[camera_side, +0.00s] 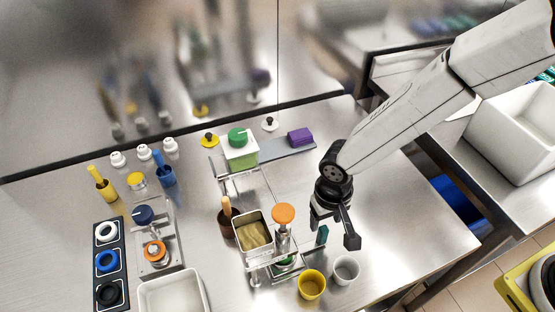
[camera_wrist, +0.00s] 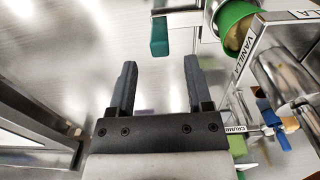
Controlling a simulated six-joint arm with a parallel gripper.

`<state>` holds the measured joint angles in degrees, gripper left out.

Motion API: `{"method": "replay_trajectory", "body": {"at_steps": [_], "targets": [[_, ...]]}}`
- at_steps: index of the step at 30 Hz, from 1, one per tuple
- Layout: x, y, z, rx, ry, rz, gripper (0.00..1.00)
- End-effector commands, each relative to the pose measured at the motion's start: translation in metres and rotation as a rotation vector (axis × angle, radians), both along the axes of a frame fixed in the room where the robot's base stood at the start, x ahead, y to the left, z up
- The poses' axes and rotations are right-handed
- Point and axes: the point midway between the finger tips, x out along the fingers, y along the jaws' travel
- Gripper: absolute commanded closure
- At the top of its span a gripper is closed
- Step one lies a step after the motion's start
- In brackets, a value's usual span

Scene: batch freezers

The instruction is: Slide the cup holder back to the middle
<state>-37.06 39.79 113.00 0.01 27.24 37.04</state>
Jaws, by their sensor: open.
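The cup holder looks like a metal slide with a teal upright handle (camera_side: 322,235), beside the dispenser with the orange knob (camera_side: 284,214). In the wrist view the teal handle (camera_wrist: 159,36) stands just beyond my fingertips, roughly midway between them, and a metal bar runs from it toward a green cup (camera_wrist: 234,18). The cup is partly hidden under the dispenser's frame. My gripper (camera_side: 332,230) is open and empty, close to the handle; it also shows in the wrist view (camera_wrist: 160,75). I cannot tell whether a finger touches the handle.
A yellow cup (camera_side: 311,285) and a grey cup (camera_side: 346,270) stand in front of the dispenser. A labelled metal rail (camera_wrist: 265,38) borders the right of the wrist view. A white tray (camera_side: 172,292) stands at front left. The steel table right of my gripper is clear.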

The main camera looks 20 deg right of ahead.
Motion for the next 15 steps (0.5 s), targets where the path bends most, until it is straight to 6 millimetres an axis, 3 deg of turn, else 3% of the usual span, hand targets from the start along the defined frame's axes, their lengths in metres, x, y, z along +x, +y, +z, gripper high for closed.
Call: {"method": "replay_trajectory", "body": {"at_steps": [15], "targets": [[0.000,0.000,-0.051,0.001,-0.001,0.000,0.35]]}}
